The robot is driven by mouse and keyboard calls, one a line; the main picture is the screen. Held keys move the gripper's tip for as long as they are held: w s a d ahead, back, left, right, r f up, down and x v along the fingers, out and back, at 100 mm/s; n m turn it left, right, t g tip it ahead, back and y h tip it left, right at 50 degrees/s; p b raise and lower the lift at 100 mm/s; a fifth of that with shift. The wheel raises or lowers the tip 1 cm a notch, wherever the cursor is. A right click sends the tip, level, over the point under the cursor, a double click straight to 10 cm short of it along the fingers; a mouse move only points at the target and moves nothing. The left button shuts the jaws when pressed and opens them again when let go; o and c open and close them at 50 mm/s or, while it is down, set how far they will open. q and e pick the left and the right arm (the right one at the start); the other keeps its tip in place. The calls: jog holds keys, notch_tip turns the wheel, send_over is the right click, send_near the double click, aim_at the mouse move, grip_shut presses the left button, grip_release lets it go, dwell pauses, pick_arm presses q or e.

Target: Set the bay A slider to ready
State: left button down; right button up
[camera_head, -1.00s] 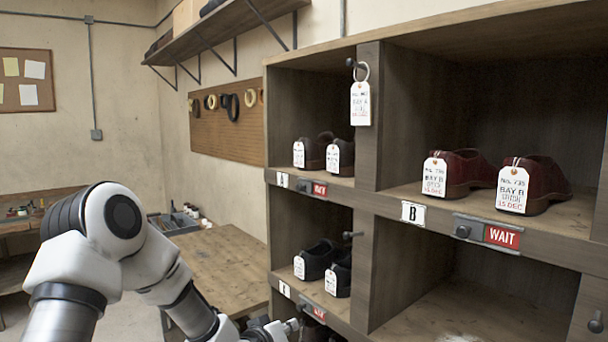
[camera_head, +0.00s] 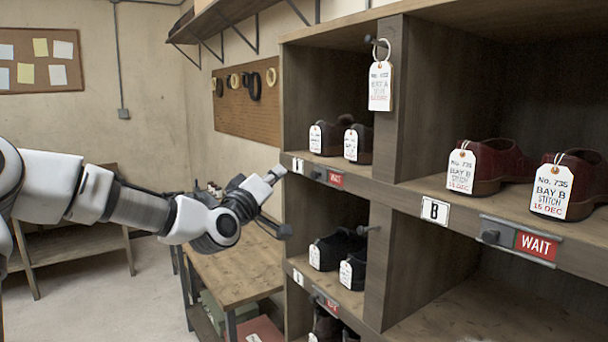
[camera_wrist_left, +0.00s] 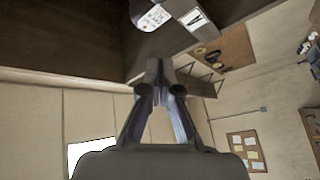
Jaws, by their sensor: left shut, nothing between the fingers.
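The bay A slider (camera_head: 320,175) is on the shelf edge under the upper left bay, with its dark knob at the left and a red WAIT field (camera_head: 336,180) showing at its right. The bay A label plate (camera_head: 298,165) is just left of it, seen at an angle. My left gripper (camera_head: 275,174) is shut and empty, a little left of that plate and apart from the slider. In the left wrist view its fingers (camera_wrist_left: 158,72) are together, with a label plate (camera_wrist_left: 196,20) beyond them. The slider is not clearly visible there. My right gripper is not in view.
Bay A holds dark shoes with white tags (camera_head: 351,144). The bay B slider (camera_head: 518,240) also shows WAIT, below red shoes (camera_head: 490,165). A hanging tag (camera_head: 380,86) is on the divider. A wooden bench (camera_head: 235,268) stands below my left arm.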

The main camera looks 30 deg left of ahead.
pick_arm(q)
jog(key=p, duration=0.4)
send_near(313, 162)
jog(key=w+a+r, duration=0.3)
jog(key=w+r, duration=0.1)
jog(key=d+f+p, duration=0.1)
jog(key=d+f, duration=0.1)
jog(key=shift+s+d+f+p, duration=0.1)
jog(key=shift+d+f+p, duration=0.25)
jog(key=shift+d+f, duration=0.05)
jog(key=shift+f, duration=0.1)
